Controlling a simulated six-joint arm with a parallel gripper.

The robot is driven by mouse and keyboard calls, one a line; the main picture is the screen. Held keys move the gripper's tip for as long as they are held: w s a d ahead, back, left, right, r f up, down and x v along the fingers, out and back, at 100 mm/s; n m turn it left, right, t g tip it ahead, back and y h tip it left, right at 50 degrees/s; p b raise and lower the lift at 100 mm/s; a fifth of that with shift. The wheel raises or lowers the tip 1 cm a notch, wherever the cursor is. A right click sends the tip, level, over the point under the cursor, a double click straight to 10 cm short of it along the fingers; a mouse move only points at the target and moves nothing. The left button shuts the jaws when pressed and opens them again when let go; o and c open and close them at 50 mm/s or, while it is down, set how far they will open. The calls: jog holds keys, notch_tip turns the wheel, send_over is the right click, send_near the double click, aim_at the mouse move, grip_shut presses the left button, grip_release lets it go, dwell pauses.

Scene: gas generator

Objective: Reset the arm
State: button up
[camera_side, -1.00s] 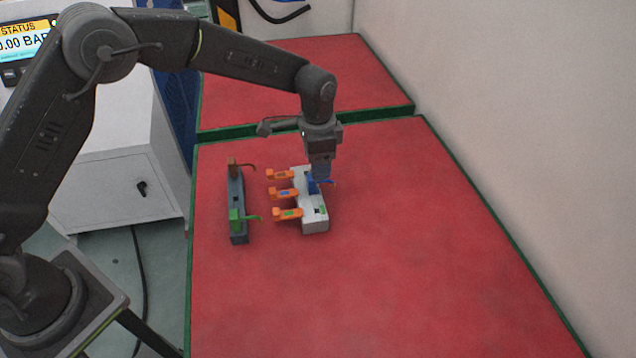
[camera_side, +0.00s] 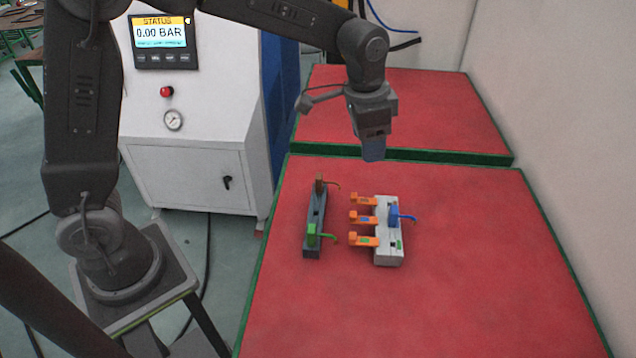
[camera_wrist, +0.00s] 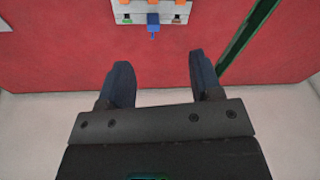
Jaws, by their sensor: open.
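My gripper (camera_side: 373,150) hangs above the red table, above and behind the white block, apart from it. In the wrist view my gripper (camera_wrist: 160,84) has its two dark fingers spread with nothing between them. The white block (camera_side: 389,257) stands on the table with several orange tabs (camera_side: 362,241) on its left side. A blue plug (camera_side: 394,217) with a thin blue lead sits in it; the blue plug (camera_wrist: 153,19) also shows at the top of the wrist view.
A dark rack (camera_side: 313,251) left of the white block holds a brown plug (camera_side: 319,183) and a green plug (camera_side: 312,233). The red table (camera_side: 470,290) is clear to the right and front. A white cabinet with a display (camera_side: 160,34) reading 0.00 BAR stands at left.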

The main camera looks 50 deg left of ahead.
jog(key=s+a+r+n+t, duration=0.1)
jog(key=s+a+r+n, duration=0.1)
jog(key=s+a+r, duration=0.3)
jog(key=s+r+n+t, duration=0.1)
jog(key=s+r, duration=0.1)
jog(key=s, duration=0.4)
jog(key=s+a+f+n+t, duration=0.1)
jog(key=s+a+n, duration=0.2)
jog(key=s, duration=0.9)
jog(key=shift+f+t, duration=0.15)
jog(key=shift+t, duration=0.25)
jog(key=shift+a, duration=0.1)
